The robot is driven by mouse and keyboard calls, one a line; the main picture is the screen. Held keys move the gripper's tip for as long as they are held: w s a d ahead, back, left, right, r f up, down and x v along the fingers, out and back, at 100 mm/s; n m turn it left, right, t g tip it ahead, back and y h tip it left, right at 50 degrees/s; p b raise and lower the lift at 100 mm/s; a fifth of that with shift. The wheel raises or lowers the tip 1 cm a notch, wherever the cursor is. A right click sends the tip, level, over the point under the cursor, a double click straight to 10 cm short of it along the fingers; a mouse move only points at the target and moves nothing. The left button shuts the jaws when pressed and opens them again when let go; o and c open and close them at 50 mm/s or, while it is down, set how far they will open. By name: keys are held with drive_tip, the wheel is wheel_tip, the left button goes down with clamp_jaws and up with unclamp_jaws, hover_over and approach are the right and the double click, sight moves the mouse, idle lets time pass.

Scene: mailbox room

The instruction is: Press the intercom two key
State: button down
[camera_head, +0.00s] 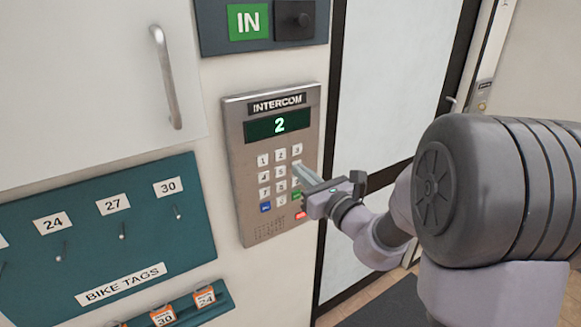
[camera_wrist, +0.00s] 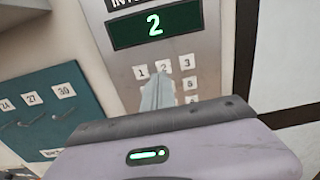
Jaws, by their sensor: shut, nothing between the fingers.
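The intercom (camera_head: 235,145) is a grey metal wall panel with a dark display (camera_head: 279,125) that reads a green "2". The display also reads "2" in the wrist view (camera_wrist: 154,27). The two key (camera_head: 280,155) is a pale key in the top row between one and three; in the wrist view the two key (camera_wrist: 163,66) shows just above my fingertips. My gripper (camera_head: 298,166) is shut and empty, its fingers pointing at the keypad and covering some keys below the top row. I cannot tell whether the fingertips touch the panel.
A teal bike tags board (camera_head: 100,272) with hooks and orange tags is at lower left. A white cabinet door with a metal handle (camera_head: 166,75) is at upper left. A dark panel with a green "IN" sign (camera_head: 248,22) is above the intercom. A dark-framed door (camera_head: 385,90) stands at right.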

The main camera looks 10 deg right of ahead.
drive_tip(key=v, duration=0.3)
drive_tip(key=f+v, duration=0.1)
drive_tip(key=v, duration=0.1)
drive_tip(key=shift+d, duration=0.45)
drive_tip(key=shift+s+r, duration=0.1)
